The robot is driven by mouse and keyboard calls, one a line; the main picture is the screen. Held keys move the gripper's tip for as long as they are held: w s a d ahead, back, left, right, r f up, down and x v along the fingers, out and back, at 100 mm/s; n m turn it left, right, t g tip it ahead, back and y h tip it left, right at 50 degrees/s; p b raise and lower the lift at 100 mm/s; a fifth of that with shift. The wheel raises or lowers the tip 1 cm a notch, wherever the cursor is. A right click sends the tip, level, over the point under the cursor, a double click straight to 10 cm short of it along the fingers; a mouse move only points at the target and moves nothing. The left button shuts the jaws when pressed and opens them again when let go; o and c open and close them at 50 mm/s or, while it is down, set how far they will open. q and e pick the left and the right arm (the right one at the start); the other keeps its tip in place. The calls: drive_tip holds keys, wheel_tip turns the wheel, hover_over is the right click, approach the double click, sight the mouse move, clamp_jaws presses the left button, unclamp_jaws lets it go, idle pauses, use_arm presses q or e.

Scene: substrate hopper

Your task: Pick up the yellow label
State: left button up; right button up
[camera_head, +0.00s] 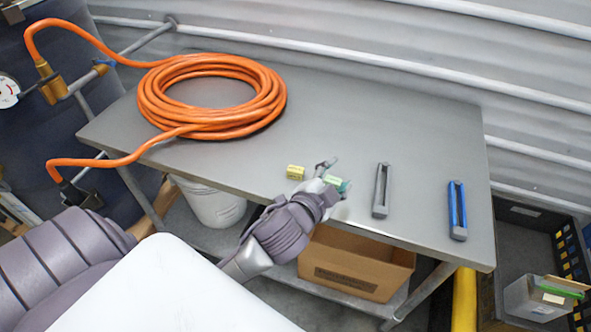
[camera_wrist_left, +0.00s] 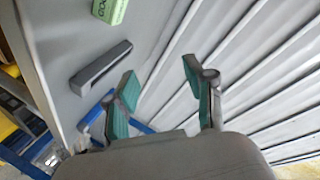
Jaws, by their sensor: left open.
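The yellow label (camera_head: 295,172) is a small block lying on the grey table (camera_head: 390,120), near its front edge. It is not seen in the left wrist view. My left gripper (camera_head: 331,172) is just right of the yellow label, apart from it, with its fingers over the table. In the left wrist view my left gripper (camera_wrist_left: 160,78) is open with teal pads and nothing between them. A green label (camera_wrist_left: 109,10) shows at the top of that view; in the head view the gripper partly covers it. My right gripper is not in view.
A coiled orange hose (camera_head: 210,98) lies on the table's left half. A grey tool (camera_head: 381,190) and a blue tool (camera_head: 457,210) lie to the right. A cardboard box (camera_head: 355,262) and a white bucket (camera_head: 213,205) stand below. The table's back middle is clear.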

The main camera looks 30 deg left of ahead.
use_arm(q)
drive_tip(key=w+d+r+m+h, duration=0.3)
drive_tip(key=d+r+m+h, duration=1.25)
drive_tip(key=m, duration=0.85)
drive_tip(key=m+g+y, duration=1.5)
drive_tip(key=m, duration=0.3)
hover_over(296, 169)
wheel_tip(296, 169, down, 11)
wheel_tip(296, 169, down, 7)
drive_tip(key=shift+w+a+r+p, duration=0.1)
drive_tip(key=shift+w+p, duration=0.05)
drive_tip(key=shift+p, duration=0.95)
drive_tip(key=shift+f, duration=0.35)
drive_tip(key=shift+f+p, duration=0.5)
drive_tip(key=f, duration=0.1)
drive_tip(key=f+p, duration=0.1)
drive_tip(key=f, duration=0.1)
drive_tip(key=shift+s+f+p, duration=0.25)
drive_tip(key=shift+f+p, duration=0.1)
drive_tip(key=shift+f, duration=0.4)
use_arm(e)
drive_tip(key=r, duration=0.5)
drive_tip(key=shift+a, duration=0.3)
